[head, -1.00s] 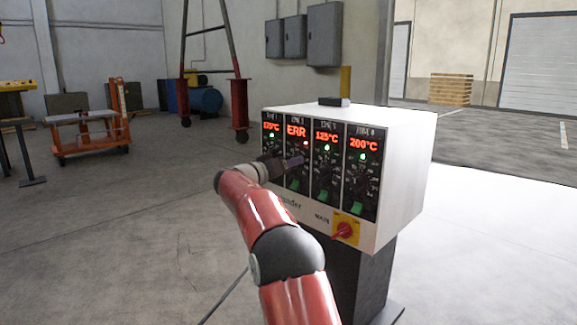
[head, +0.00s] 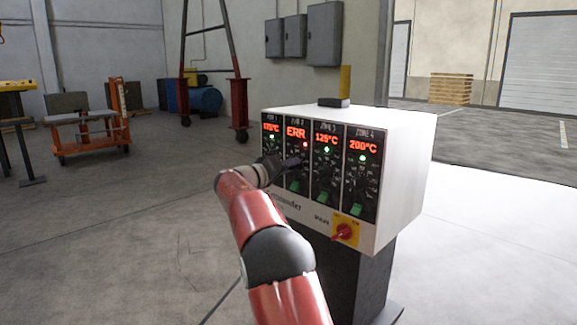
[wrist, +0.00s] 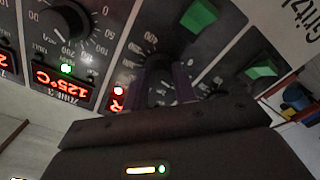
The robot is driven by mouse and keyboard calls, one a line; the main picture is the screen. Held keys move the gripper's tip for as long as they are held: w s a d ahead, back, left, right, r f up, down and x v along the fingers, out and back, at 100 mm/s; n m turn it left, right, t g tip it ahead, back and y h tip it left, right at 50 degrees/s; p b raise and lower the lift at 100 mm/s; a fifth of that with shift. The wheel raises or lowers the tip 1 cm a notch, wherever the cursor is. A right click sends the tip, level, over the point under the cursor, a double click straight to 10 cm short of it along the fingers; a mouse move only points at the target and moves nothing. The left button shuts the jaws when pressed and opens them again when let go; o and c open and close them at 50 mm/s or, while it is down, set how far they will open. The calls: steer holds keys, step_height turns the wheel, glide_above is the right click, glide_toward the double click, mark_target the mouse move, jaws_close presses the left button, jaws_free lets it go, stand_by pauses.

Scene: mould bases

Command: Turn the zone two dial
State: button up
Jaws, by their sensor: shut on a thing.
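The control box (head: 400,150) shows several zone panels side by side. The zone two panel (head: 296,131) reads ERR in red with a red lamp lit. My gripper (head: 290,163) is in front of this panel and hides its dial in the head view. In the wrist view the zone two dial (wrist: 159,92) is dark and lies between the purple fingers of my gripper (wrist: 162,85), which are shut on it. The dial's pointer setting cannot be made out.
The zone three dial (wrist: 64,22) is close beside, under a 125°C display. Green switches (head: 321,198) sit below the dials. A red main switch (head: 344,232) is on a yellow plate lower down. Open floor (head: 130,220) lies to the left.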

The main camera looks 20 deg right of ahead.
steer(key=shift+n+p, duration=2.4)
steer(key=shift+n, duration=2.7)
steer(key=shift+f, duration=0.1)
steer(key=o, duration=1)
steer(key=shift+c, duration=0.2)
steer(key=v, duration=0.8)
steer(key=shift+b, duration=0.35)
